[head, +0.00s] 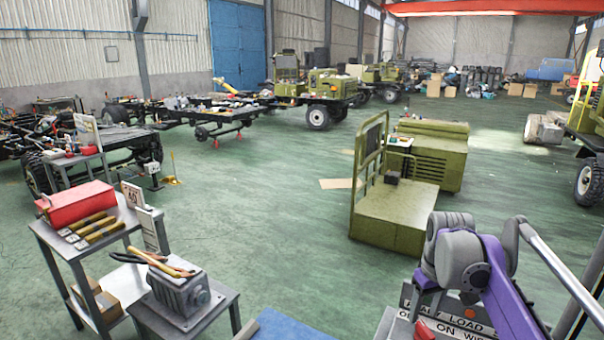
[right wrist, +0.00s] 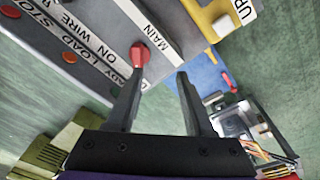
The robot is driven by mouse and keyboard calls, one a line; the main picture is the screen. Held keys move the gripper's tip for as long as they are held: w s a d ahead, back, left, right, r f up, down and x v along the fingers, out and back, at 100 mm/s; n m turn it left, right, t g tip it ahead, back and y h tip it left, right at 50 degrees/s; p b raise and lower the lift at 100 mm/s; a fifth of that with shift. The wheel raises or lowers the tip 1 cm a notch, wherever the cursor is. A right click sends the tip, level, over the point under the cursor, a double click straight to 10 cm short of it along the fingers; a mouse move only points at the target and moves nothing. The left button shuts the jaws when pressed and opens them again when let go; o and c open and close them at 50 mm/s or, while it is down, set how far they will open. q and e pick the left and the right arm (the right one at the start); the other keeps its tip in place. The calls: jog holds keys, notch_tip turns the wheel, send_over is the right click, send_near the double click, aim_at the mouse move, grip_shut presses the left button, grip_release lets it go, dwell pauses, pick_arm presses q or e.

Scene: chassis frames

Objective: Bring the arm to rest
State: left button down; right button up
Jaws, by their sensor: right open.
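My right arm (head: 470,265), grey and purple, reaches in at the lower right of the head view, over a labelled control panel. In the right wrist view my right gripper (right wrist: 161,80) is open, with two dark fingers apart and nothing between them. A red knob (right wrist: 140,55) on the grey panel (right wrist: 115,40) shows just beyond the left fingertip, beside a "MAIN" label. I cannot tell whether that finger touches it. The panel's edge also shows in the head view (head: 405,317). My left gripper is not in view.
A grey table (head: 95,245) with a red toolbox (head: 75,203) and a stand with a grey machine part (head: 185,295) are at the lower left. An olive cart (head: 390,220) stands beyond the panel. Green floor (head: 260,220) between them is clear.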

jog(key=s+a+f+t, duration=0.1)
jog(key=s+a+f, duration=0.2)
jog(key=s+f, duration=0.2)
jog(key=s+a+f+m+t, duration=0.1)
jog(key=s+a+f, duration=0.3)
jog(key=s, duration=0.6)
jog(key=s+a+f+m+t, duration=0.1)
jog(key=s+a+f+t, duration=0.1)
jog(key=s+f, duration=0.3)
jog(key=shift+s+a+f+t, duration=0.35)
jog(key=shift+s+a, duration=0.45)
jog(key=shift+s, duration=0.45)
